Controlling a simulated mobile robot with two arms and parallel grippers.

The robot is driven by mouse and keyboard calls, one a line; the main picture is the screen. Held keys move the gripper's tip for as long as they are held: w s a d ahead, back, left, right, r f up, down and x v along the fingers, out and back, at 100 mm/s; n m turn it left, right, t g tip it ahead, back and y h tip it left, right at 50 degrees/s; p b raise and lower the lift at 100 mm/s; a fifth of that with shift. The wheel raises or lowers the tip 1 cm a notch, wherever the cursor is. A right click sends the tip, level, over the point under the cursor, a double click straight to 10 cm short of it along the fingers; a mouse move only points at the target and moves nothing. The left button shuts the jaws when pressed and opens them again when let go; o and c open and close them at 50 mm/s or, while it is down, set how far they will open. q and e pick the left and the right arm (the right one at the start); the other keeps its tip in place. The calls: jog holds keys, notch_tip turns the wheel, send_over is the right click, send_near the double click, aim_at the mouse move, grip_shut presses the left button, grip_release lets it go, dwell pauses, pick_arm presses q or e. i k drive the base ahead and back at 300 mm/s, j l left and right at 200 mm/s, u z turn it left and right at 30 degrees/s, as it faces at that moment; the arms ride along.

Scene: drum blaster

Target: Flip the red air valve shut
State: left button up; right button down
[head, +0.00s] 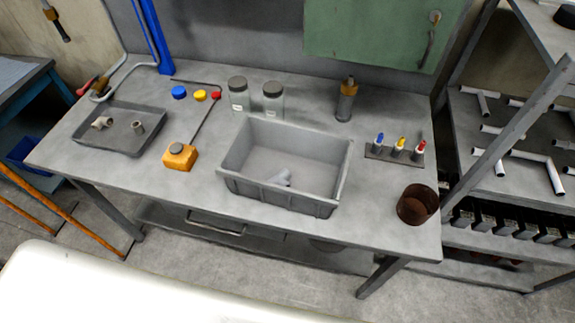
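A small red lever (86,88), which looks like the handle of the air valve, shows at the far left end of the workbench. It sits beside a brass-coloured fitting (100,86) at the end of a curved grey hose or pipe (140,64). The lever slants out over the bench's left edge. It is too small to tell whether the valve is open or shut. Neither of my grippers is in view.
The grey workbench (110,177) holds a shallow tray (88,142) near the valve, an orange block (180,155), several coloured caps, two jars, a grey bin (277,205) and a rusty can (417,204). A blue post (153,35) stands behind the pipe. A shelf rack stands right.

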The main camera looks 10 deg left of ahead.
aim_at(80, 92)
jog(key=u, duration=1.65)
jog(key=i+j+z, duration=0.35)
jog(key=j, duration=0.25)
jog(key=i+j+z, duration=0.35)
jog(key=j, duration=0.35)
jog(key=i+j+z, duration=0.2)
jog(key=j, duration=0.2)
jog(key=i+j+z, duration=0.15)
jog(key=j, duration=0.25)
